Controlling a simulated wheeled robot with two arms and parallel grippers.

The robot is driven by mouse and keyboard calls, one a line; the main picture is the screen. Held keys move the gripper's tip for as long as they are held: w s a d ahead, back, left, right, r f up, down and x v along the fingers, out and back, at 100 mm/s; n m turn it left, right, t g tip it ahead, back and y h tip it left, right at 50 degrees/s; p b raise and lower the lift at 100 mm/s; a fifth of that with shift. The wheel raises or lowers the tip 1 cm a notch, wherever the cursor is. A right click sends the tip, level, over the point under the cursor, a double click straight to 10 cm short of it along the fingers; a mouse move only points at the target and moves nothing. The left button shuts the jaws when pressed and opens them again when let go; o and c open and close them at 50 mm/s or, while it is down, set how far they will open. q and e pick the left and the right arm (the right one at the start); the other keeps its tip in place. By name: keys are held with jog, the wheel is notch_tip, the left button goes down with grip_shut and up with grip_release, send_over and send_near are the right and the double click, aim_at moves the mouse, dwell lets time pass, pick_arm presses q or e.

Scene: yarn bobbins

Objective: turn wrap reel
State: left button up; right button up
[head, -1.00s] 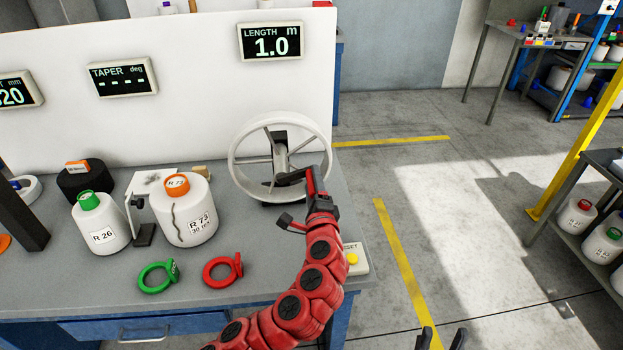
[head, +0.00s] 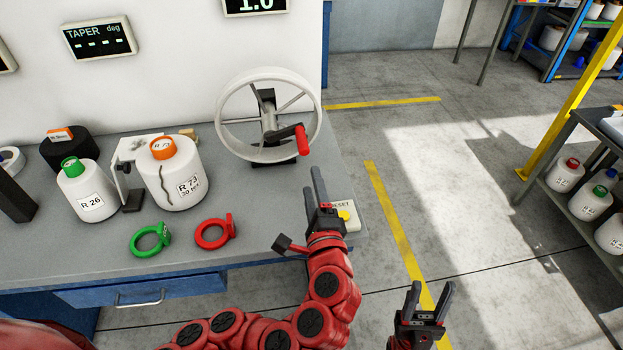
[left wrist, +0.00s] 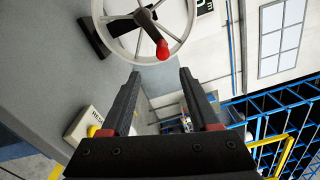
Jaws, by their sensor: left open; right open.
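The wrap reel (head: 222,128) is a pale spoked wheel on a dark stand at the bench's right end. Its black crank ends in a red handle (head: 303,140) at the reel's right side. In the left wrist view the red handle (left wrist: 162,50) shows beyond the fingertips, apart from them. My left gripper (head: 319,178) is open and empty, in front of and below the handle, near the reset box. In the left wrist view its fingers (left wrist: 160,74) are spread with nothing between. My right gripper (head: 430,290) is open and empty over the floor, right of the bench.
A length display (head: 256,5), partly cut off, reads 1.0. The yellow reset button (head: 346,216) is close to my left gripper. Shelving stands far right.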

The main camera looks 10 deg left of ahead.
pick_arm(q)
jog(key=shift+c, duration=0.6)
jog(key=r+n+p, duration=0.2)
jog(key=n+p, duration=0.1)
jog(key=r+n+g+p, duration=0.1)
jog(key=r+n+p, duration=0.1)
jog(key=n+p, duration=0.1)
jog(key=r+n+p, duration=0.2)
jog(key=n+p, duration=0.1)
jog(key=shift+w+a+r+n+h, duration=0.3)
jog(key=shift+h, duration=0.1)
grip_shut()
notch_tip(320, 180, up, 2)
jog(key=n+g+p, duration=0.2)
jog(key=n+p, duration=0.3)
jog(key=n, duration=0.8)
send_over(302, 147)
notch_tip(302, 147, down, 4)
jog(key=shift+a+r+h+p, duration=0.1)
jog(key=shift+r+h+p, duration=0.2)
jog(key=shift+p, duration=0.45)
jog(key=shift+f, duration=0.6)
